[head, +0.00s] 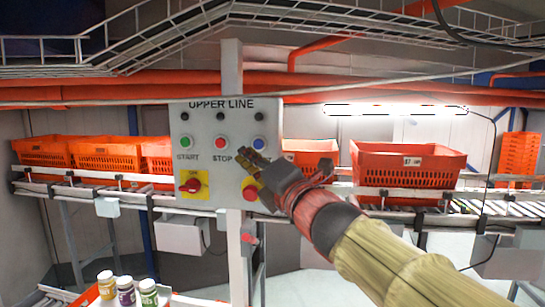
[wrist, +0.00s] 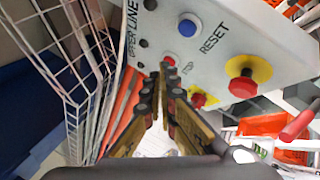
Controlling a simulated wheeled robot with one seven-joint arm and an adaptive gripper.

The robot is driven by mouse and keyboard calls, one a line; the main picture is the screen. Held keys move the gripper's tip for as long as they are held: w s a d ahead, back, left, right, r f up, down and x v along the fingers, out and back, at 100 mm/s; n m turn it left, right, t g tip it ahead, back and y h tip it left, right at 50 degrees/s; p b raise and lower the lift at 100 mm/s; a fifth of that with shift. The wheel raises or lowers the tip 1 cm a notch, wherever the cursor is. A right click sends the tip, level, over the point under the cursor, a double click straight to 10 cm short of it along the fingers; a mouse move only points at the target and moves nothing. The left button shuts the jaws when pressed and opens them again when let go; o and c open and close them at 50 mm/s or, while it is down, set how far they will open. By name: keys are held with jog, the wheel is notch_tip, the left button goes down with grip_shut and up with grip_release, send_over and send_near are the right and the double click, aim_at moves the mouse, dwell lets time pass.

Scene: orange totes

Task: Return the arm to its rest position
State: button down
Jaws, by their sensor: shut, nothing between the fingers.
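My gripper (head: 248,160) is in front of the grey UPPER LINE control panel (head: 226,112) in the head view, its fingertips beside the STOP label. In the wrist view my gripper (wrist: 160,72) is shut and empty, its fingers pointing at the panel (wrist: 210,20). A red STOP button (head: 221,143) and a green START button (head: 190,142) show on the panel. A blue button (head: 259,143) also shows in the wrist view (wrist: 190,27), beside the RESET label. My arm reaches in from the lower right. I cannot tell whether the fingertips touch the panel.
Orange totes (head: 408,165) stand on a conveyor behind the panel. A yellow-backed rotary switch (head: 192,185) and a red mushroom button (wrist: 242,86) stick out from the panel. Several jars (head: 126,291) stand at the lower left. A wire cable tray (head: 130,45) runs overhead.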

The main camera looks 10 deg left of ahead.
jog(key=w+d+f+m+h, duration=0.2)
jog(key=d+f+m+h, duration=0.15)
jog(key=f+m, duration=0.25)
jog(key=w+d+f+m+h, duration=0.25)
jog(key=f+m+h, duration=0.2)
jog(key=f, duration=0.25)
jog(key=s+d+f+m+g+h+b, duration=0.1)
jog(key=s+d+f+m+h+b, duration=0.1)
jog(key=d+f+m, duration=0.4)
jog(key=s+d+f+m+g+h+b, duration=0.1)
jog(key=s+d+f+m, duration=0.2)
jog(key=d+f, duration=0.35)
jog(key=s+d+f+m+g+h+b, duration=0.1)
jog(key=s+d+f+m+b, duration=0.3)
jog(key=s+f, duration=0.5)
jog(key=s+d+f+m+g+h+b, duration=0.1)
jog(key=s+d+f+m+g+b, duration=0.2)
jog(key=f, duration=1.4)
jog(key=s+d+f+m+g+h+b, duration=0.1)
jog(key=s+d+f+m+g+b, duration=0.1)
jog(key=s+d+f+m+b, duration=0.5)
jog(key=s+d+f+b, duration=0.4)
jog(key=s+f+b, duration=0.2)
jog(key=s+b, duration=0.1)
jog(key=shift+s+f+g+h, duration=0.4)
jog(key=shift+s, duration=0.45)
